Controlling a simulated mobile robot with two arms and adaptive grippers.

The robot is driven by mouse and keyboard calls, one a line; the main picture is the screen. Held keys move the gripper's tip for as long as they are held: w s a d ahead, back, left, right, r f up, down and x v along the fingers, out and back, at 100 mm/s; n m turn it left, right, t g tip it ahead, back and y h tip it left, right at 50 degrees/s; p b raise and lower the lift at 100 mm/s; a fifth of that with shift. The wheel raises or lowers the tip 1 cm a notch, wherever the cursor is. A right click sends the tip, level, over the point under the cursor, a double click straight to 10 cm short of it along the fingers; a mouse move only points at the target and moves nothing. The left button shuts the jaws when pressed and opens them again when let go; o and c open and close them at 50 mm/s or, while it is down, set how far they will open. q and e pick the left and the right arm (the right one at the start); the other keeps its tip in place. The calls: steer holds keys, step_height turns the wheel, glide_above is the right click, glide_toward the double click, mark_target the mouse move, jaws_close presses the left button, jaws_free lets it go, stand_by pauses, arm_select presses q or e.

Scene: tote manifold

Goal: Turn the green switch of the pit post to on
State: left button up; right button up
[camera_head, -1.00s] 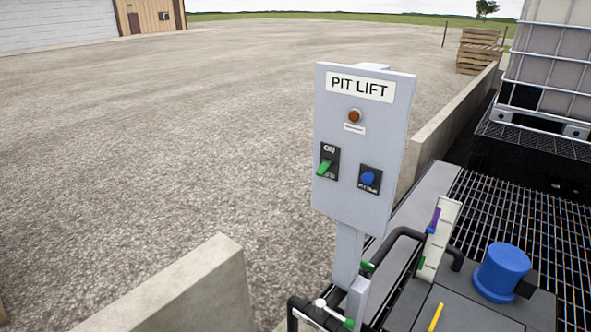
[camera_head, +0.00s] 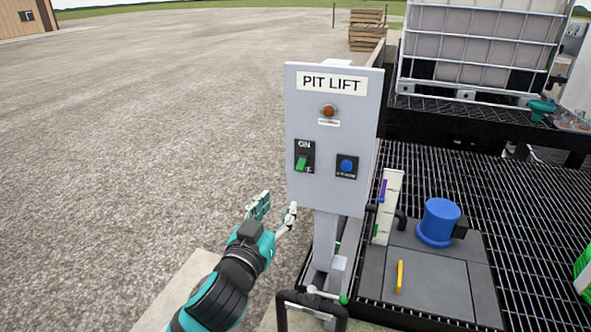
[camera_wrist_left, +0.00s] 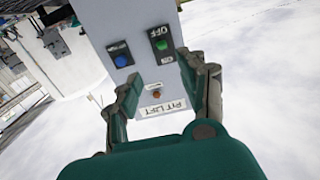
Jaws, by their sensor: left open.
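The pit post is a grey panel (camera_head: 322,188) marked PIT LIFT on a grey stem. Its green switch (camera_head: 301,163) sits on a black plate at the panel's left, below the word ON. The switch also shows in the left wrist view (camera_wrist_left: 161,45), where the panel appears upside down. My left gripper (camera_head: 275,206) is open and empty, to the left of and below the switch, apart from the panel. In the left wrist view the fingers (camera_wrist_left: 160,84) stand apart with the panel between them. My right gripper is not in view.
A blue button (camera_head: 346,167) is right of the switch, and a red-brown lamp (camera_head: 328,111) is above. A black pipe with a green-tipped handle stands at the post's foot. A blue cap (camera_head: 439,222) and grating are at the right. Gravel at left is clear.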

arm_select(q)
steer(key=p, duration=0.1)
glide_toward(299, 171)
steer(key=p+x, duration=0.1)
steer(key=x, duration=0.8)
steer(key=shift+w+p, duration=0.15)
steer(key=shift+p, duration=0.2)
steer(key=shift+w, duration=0.1)
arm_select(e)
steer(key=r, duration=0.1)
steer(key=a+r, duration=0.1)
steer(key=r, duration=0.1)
arm_select(q)
steer(key=shift+c, duration=0.2)
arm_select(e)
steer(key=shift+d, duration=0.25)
arm_select(q)
steer(key=shift+r, duration=0.1)
jaws_close()
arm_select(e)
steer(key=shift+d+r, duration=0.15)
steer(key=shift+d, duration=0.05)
